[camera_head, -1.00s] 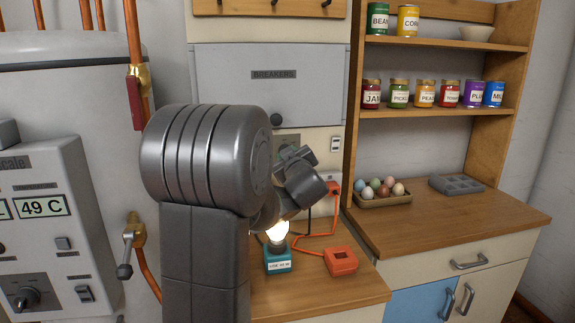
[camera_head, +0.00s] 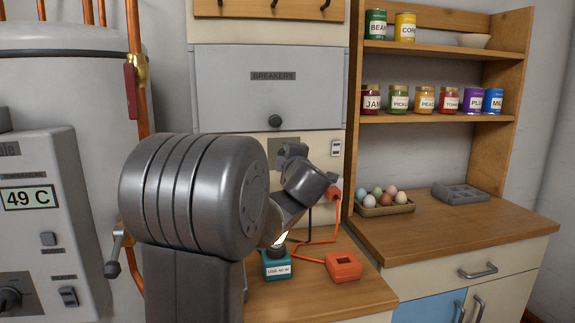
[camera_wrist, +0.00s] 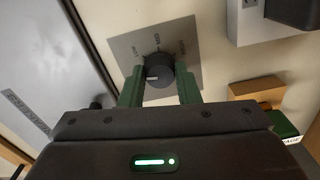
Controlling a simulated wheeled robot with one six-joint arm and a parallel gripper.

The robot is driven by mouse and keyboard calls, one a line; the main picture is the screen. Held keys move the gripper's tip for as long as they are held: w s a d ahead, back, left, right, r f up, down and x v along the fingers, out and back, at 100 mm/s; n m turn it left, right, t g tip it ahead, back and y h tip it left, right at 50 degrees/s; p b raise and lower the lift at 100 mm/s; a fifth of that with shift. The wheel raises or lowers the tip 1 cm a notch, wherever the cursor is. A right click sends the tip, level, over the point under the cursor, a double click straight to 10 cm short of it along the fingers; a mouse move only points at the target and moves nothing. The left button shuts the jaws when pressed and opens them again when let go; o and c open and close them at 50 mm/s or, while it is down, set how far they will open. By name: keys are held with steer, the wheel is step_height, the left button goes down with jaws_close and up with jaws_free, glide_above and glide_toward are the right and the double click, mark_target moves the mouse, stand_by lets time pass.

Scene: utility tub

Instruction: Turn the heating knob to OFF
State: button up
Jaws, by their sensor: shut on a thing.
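A dark round knob (camera_wrist: 160,72) with a pale pointer mark sits on a grey square plate (camera_wrist: 190,50) in the wrist view. In the head view the plate (camera_head: 272,152) shows on the cream panel below the breaker box, and my arm hides the knob and most of the gripper.
The grey breaker box (camera_head: 265,90) is shut above the plate. A white outlet (camera_head: 336,147) is to the right. A boiler panel (camera_head: 45,235) stands at left.

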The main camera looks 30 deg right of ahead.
steer(key=shift+f+n+b, duration=0.1)
steer(key=shift+n+b, duration=0.3)
steer(key=shift+n, duration=0.5)
steer(key=o, duration=1)
steer(key=shift+c, duration=0.2)
steer(key=p+v, duration=0.1)
steer(key=v, duration=1.3)
steer(key=shift+w, duration=0.1)
